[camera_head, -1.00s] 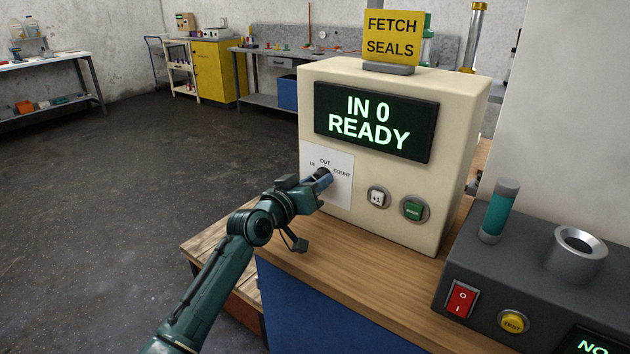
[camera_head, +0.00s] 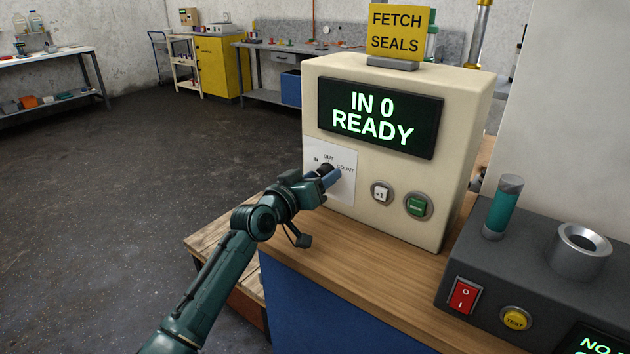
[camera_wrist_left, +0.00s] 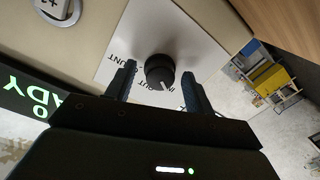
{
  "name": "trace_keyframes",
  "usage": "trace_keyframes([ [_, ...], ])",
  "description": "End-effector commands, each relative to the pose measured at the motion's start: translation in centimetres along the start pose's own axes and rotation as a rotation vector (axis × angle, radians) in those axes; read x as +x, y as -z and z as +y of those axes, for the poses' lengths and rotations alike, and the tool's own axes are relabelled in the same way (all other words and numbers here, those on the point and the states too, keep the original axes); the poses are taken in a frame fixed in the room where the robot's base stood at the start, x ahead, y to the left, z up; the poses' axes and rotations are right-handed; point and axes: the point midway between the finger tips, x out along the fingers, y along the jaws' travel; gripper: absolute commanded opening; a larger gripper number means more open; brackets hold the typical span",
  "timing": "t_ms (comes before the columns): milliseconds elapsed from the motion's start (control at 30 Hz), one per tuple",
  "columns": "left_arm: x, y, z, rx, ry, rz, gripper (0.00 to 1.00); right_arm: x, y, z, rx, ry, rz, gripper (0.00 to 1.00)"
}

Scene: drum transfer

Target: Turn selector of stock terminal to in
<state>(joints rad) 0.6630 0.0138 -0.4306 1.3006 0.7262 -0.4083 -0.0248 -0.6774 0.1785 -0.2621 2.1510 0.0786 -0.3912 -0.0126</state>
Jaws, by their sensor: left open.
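The stock terminal (camera_head: 398,200) is a cream box on the wooden bench top. Its lit screen (camera_head: 381,117) reads "IN 0 READY". The selector is a dark round knob (camera_wrist_left: 160,71) on a white plate (camera_head: 345,190) marked IN, OUT and COUNT. In the head view the knob is partly hidden by my left gripper (camera_head: 328,177). In the left wrist view the gripper's two fingers (camera_wrist_left: 159,76) are open, one on each side of the knob. I cannot tell whether they touch it. The exact pointer direction is unclear. My right gripper is not in view.
A white +1 button (camera_head: 381,194) and a green button (camera_head: 417,205) are right of the plate. A yellow "FETCH SEALS" sign (camera_head: 396,32) stands on top. A dark console (camera_head: 480,265) with a red switch (camera_head: 463,295) is at right. Open floor (camera_head: 130,180) lies left.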

Motion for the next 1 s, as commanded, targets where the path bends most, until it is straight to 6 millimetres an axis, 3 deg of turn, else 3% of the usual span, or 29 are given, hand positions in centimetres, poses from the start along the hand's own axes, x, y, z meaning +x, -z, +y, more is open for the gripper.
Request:
trace_keyframes([
  [267, -2.5, 0.0, -0.1, 0.001, 0.001, 0.001, 0.53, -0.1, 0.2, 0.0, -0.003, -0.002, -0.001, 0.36],
  [733, -11.4, -0.1, -0.1, 0.001, 0.002, -0.001, 0.53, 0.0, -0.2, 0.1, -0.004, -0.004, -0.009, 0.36],
  [1000, -13.2, 0.0, 0.0, -0.001, 0.001, -0.001, 0.53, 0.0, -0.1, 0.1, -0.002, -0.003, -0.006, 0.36],
])
